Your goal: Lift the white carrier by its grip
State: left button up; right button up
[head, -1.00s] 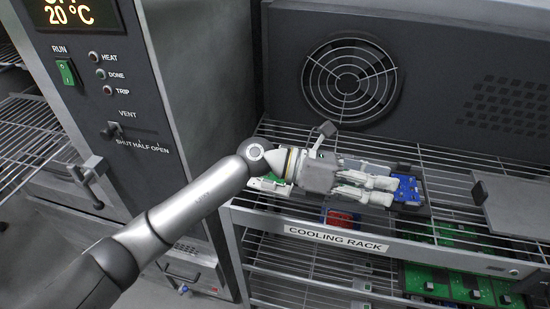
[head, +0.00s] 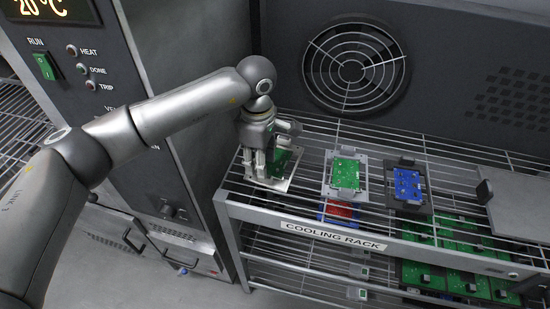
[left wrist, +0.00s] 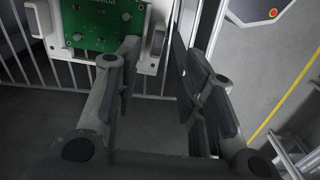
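The white carrier (head: 279,185) with a green board (head: 284,160) lies at the left end of the cooling rack's top shelf. In the left wrist view, the white carrier (left wrist: 58,10) and its board show at the upper left. My left gripper (head: 262,170) points down over the carrier and hides part of it. In the left wrist view, my left gripper (left wrist: 158,60) has its fingers apart, with a pale upright part of the carrier, perhaps its grip (left wrist: 156,48), showing in the gap. I cannot tell whether they touch. My right gripper is not in view.
A light grey carrier (head: 330,190) with a green board and a dark carrier (head: 408,208) with a blue board lie to the right on the wire shelf (head: 455,200). A grey plate (head: 520,205) is farther right. The oven (head: 140,70) stands close on the left.

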pick_arm(q)
jog(key=shift+f+p, duration=0.35)
jog(key=shift+f, duration=0.2)
jog(key=f, duration=0.1)
jog(key=f+p, duration=0.1)
jog(key=f, duration=0.1)
jog(key=f+p, duration=0.1)
jog(key=shift+w+f, duration=0.25)
jog(key=shift+f, duration=0.05)
grip_shut()
